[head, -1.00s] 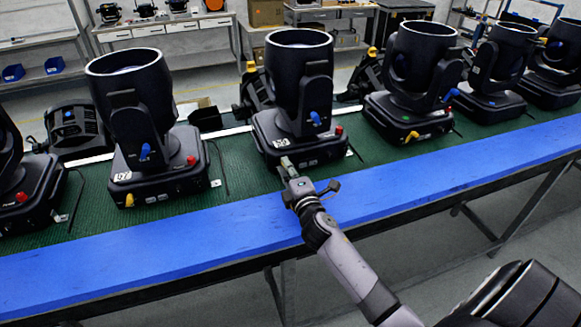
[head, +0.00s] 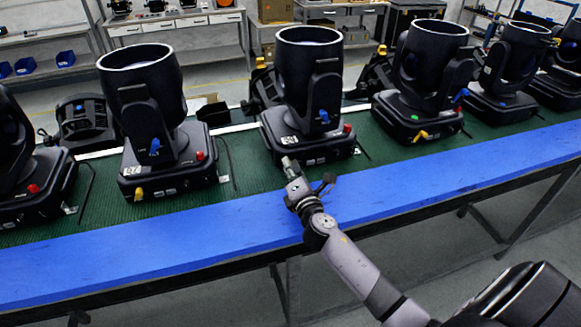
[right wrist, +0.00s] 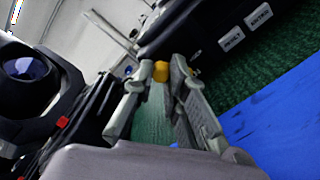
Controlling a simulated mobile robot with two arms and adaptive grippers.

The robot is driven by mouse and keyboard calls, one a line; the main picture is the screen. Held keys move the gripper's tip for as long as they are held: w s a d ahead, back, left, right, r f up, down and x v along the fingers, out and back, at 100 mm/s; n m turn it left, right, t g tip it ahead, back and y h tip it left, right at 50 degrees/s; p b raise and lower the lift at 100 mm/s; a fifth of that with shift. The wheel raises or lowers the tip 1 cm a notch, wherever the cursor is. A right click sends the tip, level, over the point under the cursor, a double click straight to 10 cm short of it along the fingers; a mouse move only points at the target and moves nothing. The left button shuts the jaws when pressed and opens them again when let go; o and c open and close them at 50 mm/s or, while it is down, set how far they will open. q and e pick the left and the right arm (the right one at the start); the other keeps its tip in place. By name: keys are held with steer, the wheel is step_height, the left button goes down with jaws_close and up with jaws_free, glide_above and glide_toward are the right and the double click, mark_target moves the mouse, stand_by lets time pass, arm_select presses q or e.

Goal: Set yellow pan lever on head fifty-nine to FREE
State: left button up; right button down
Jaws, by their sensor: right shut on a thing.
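The head whose small white plate seems to read fifty-nine (head: 306,95) is the black moving head in the middle of the head view. Its yellow pan lever (right wrist: 160,71) shows in the right wrist view between my fingertips. In the head view that lever is hidden behind my gripper at the base's front left corner. My right gripper (head: 289,164) is shut on the lever, and it also shows in the right wrist view (right wrist: 161,72). The lever's exact setting cannot be read. My left gripper is not in view.
On the same head are a blue lever (head: 324,117) and a red knob (head: 347,128). Similar heads stand at left (head: 145,95) and right (head: 425,75), each with a yellow lever. The green mat (head: 240,185) and blue bench edge (head: 120,248) in front are clear.

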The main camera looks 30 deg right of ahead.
steer(key=shift+f, duration=0.25)
steer(key=c, duration=1.9)
jaws_free()
steer(key=shift+s, duration=0.1)
steer(key=o, duration=0.3)
steer(key=shift+r, duration=0.15)
steer(key=v, duration=1.2)
